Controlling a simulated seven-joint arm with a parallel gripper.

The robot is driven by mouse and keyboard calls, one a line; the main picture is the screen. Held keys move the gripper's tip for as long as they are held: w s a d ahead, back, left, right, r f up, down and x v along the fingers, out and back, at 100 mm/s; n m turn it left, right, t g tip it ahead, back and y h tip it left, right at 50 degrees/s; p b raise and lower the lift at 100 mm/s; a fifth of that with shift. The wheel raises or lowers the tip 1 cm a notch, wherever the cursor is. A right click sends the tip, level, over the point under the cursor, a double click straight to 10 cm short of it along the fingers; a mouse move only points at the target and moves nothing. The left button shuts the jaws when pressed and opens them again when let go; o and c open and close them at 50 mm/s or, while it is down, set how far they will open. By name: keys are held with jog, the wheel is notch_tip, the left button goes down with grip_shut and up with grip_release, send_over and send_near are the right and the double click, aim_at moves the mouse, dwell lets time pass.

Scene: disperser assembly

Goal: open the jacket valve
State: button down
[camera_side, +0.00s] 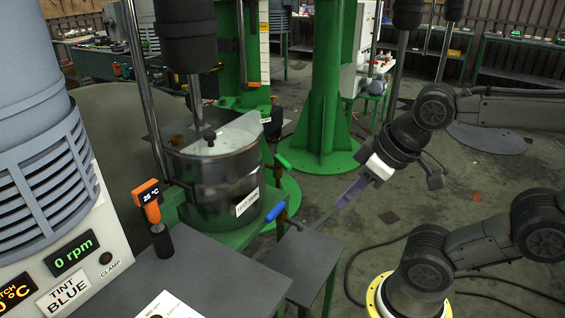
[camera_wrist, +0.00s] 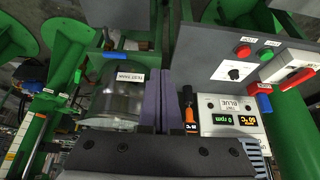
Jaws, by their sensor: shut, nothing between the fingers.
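A blue lever handle (camera_side: 275,211) sits on pipework at the right front of the steel vessel (camera_side: 218,178). A green lever handle (camera_side: 283,161) is behind it on the same side. No readable label shows which is the jacket valve. In the wrist view the blue handle (camera_wrist: 115,55) is left of the fingers, beyond the vessel's rim, and the green handle (camera_wrist: 77,76) is further left. My gripper (camera_side: 338,205) is to the right of the vessel, above the small grey table, clear of both handles. Its purple fingers (camera_wrist: 166,75) are together and empty.
A small grey table (camera_side: 305,262) stands below my gripper. An orange thermometer (camera_side: 147,195) and a 0 rpm control box (camera_side: 75,255) are at left. A panel (camera_wrist: 232,62) with buttons and red handles is at right in the wrist view. Green columns (camera_side: 325,90) stand behind.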

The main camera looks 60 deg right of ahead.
notch_tip(320, 180, up, 5)
jog(key=w+r+n+t, duration=0.2)
jog(key=w+n+t, duration=0.3)
jog(key=w, duration=1.2)
jog(key=w+d+f+n+t+h, duration=0.1)
jog(key=w+d+n+t+h, duration=0.25)
jog(key=w+d+h, duration=0.45)
jog(key=d+f+g+h, duration=0.1)
jog(key=d+f+h, duration=0.3)
jog(key=d, duration=0.6)
jog(key=shift+n+h, duration=0.3)
jog(key=shift+n, duration=0.05)
jog(key=f, duration=2.3)
jog(key=shift+w+a+f, duration=0.2)
jog(key=shift+w+f, duration=0.05)
jog(key=shift+w, duration=0.1)
